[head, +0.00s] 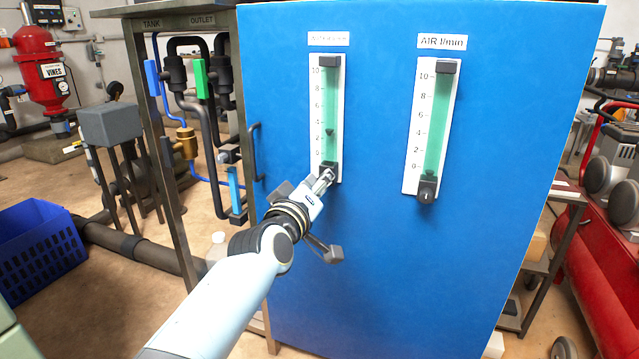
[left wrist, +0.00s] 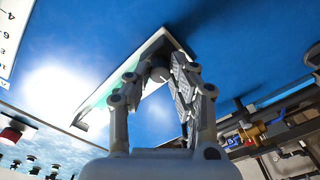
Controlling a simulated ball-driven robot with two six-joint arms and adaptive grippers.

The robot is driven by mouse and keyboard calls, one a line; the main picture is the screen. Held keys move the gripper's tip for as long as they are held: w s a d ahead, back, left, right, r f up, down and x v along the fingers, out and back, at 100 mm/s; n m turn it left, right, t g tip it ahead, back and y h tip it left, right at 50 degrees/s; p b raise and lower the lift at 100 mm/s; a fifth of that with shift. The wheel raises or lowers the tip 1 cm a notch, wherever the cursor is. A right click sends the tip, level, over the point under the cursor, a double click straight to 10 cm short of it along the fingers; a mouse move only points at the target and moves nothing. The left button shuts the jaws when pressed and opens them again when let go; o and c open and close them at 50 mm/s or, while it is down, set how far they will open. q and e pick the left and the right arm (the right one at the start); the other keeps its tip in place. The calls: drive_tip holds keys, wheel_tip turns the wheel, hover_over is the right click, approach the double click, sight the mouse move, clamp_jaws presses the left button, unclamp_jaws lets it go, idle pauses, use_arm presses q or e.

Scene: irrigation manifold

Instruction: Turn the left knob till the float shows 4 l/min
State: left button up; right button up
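The left flow meter (head: 315,110) is a white scale plate with a green tube on the blue panel. Its small dark float (head: 330,132) sits between 2 and 4, near 3. The left knob (left wrist: 160,72) is a dark round knob at the tube's bottom end. My left gripper (head: 325,180) is at this knob, and in the left wrist view its two fingers (left wrist: 160,80) lie on either side of it and appear closed on it. In the head view the gripper mostly hides the knob. My right gripper is in neither view.
A second flow meter (head: 410,140), labelled AIR l/min, hangs to the right with its own dark knob (head: 427,190). A handle (head: 256,150) sticks out at the panel's left edge. Pipes and valves (head: 190,145) stand left of the panel. The panel below the meters is bare.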

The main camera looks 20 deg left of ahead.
use_arm(q)
drive_tip(key=o, duration=0.4)
drive_tip(key=s, duration=1.2)
drive_tip(key=shift+a, duration=0.2)
